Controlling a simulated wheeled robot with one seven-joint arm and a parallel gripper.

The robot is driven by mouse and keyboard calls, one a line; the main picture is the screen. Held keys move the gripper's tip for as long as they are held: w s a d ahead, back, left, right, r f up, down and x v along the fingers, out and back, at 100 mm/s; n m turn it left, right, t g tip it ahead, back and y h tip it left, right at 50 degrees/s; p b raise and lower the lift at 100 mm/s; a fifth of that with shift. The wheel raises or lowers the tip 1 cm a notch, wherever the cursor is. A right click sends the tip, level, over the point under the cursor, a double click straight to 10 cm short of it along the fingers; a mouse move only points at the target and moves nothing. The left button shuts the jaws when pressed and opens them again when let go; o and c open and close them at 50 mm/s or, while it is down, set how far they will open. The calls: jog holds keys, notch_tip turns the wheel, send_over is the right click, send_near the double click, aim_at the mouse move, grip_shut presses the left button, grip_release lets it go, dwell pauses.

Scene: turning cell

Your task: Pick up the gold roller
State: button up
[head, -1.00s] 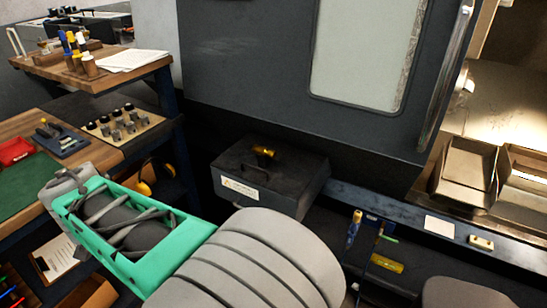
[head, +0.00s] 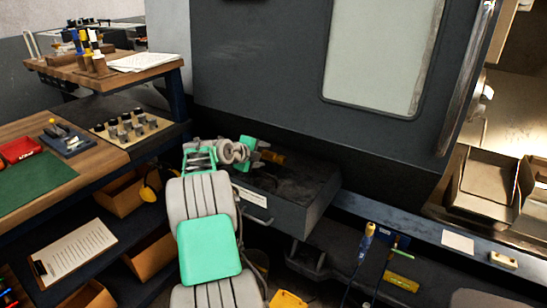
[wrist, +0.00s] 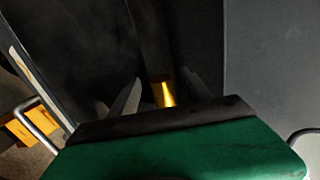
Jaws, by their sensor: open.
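In the wrist view the bright gold roller (wrist: 164,95) shows between the two fingers of my gripper (wrist: 161,80). Its lower end is hidden behind the dark edge of the gripper body. I cannot tell whether either finger touches it.
The large dark machine door (head: 270,80) stands right behind the box. A workbench (head: 95,150) with a tool tray (head: 135,140) is at the left. A ledge (head: 400,225) with small tools runs to the right.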

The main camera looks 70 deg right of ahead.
jog(key=shift+c, duration=0.4)
grip_shut()
dwell(0.5)
